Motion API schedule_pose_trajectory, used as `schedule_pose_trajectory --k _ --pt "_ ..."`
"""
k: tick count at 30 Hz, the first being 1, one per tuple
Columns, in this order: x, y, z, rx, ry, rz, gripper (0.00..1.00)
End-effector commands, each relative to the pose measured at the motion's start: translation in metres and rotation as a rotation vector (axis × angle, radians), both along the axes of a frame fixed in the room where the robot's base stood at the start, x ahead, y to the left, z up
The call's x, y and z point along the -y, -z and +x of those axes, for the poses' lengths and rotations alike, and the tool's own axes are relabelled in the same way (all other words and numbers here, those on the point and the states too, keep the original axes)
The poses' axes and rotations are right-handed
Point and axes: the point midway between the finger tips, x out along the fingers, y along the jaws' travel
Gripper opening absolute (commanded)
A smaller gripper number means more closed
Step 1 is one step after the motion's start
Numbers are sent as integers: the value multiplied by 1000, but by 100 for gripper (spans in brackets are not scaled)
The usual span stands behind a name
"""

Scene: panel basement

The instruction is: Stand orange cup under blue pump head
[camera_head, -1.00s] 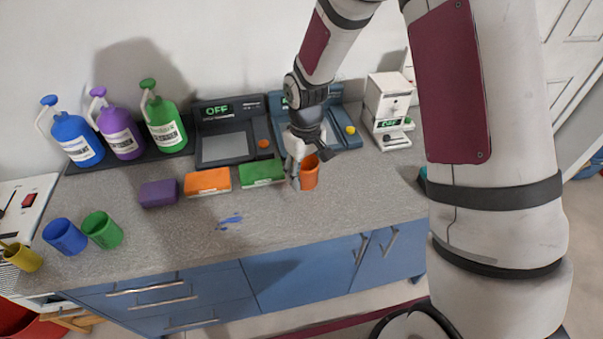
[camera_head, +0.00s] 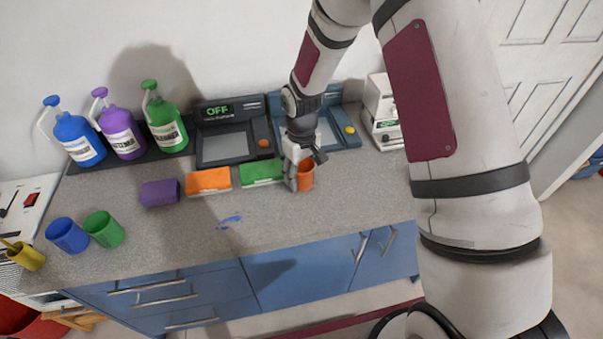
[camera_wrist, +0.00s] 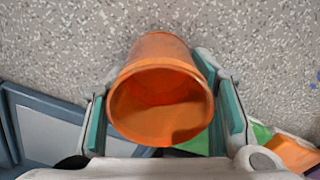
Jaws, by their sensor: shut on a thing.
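The orange cup (camera_head: 305,176) is between the fingers of my gripper (camera_head: 298,172), which is shut on it at the right part of the counter. In the wrist view the orange cup (camera_wrist: 160,92) shows its open mouth between the two teal finger pads of my gripper (camera_wrist: 163,112). I cannot tell whether its base touches the counter. The blue pump head (camera_head: 50,101) tops the blue bottle (camera_head: 79,138) at the far left of the bottle row. The space below its spout looks clear.
A purple bottle (camera_head: 122,134) and a green bottle (camera_head: 166,126) stand beside the blue one. Purple (camera_head: 160,193), orange (camera_head: 208,181) and green (camera_head: 261,171) sponges lie mid-counter. Blue (camera_head: 67,235), green (camera_head: 103,229) and yellow (camera_head: 27,256) cups stand front left. A blue splotch (camera_head: 229,221) marks the counter.

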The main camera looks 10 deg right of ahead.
Motion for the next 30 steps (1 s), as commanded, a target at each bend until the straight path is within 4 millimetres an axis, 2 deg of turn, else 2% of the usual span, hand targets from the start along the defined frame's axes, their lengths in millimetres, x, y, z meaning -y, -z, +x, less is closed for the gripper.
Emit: schedule_pose_trajectory --k 2,3,6,15,19,23,30 --pt "0 3 0 -1 0 0 21" --pt "0 3 0 -1 0 0 52" --pt "0 3 0 0 0 0 70" --pt "0 2 0 0 0 0 70" --pt "0 -7 1 2 1 0 70" --pt "0 -26 1 4 1 0 70" --pt "0 -76 2 5 1 0 70"
